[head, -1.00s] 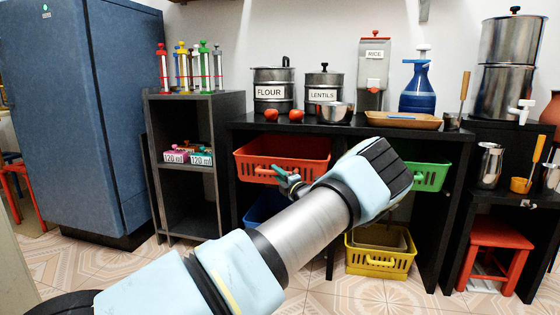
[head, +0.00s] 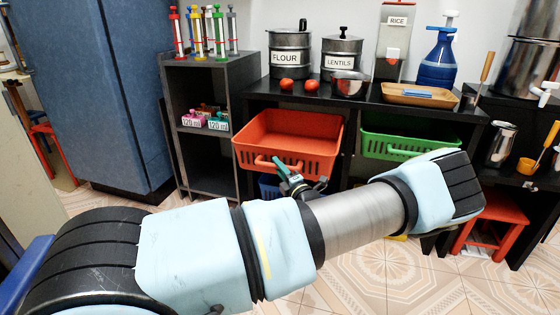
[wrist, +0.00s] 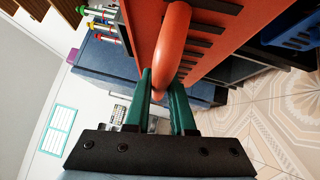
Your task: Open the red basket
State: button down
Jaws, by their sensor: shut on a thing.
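The red basket (head: 316,164) sits in the upper left bay of the black shelf and juts forward, with its empty-looking inside showing from above. Its front handle (head: 264,163) is at the tips of my gripper (head: 279,168). In the wrist view, the green fingers of my gripper (wrist: 160,88) are on either side of the curved red handle (wrist: 174,42), shut on it. The basket's slotted front (wrist: 225,38) fills the upper part of that view. In the head view my wrist partly hides the fingers.
A green basket (head: 385,146) sits in the bay to the right. A blue basket (head: 268,187) is below, mostly hidden by my arm. A red stool (head: 497,210) stands at right. Tomatoes, canisters and a tray (head: 420,96) stand on the shelf top. The tiled floor in front is clear.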

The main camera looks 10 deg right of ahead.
jog(key=c, duration=0.8)
grip_release()
jog(key=shift+o, duration=0.2)
jog(key=p+v, duration=0.1)
jog(key=v, duration=1)
jog(key=shift+r, duration=0.1)
jog(key=shift+a, duration=0.1)
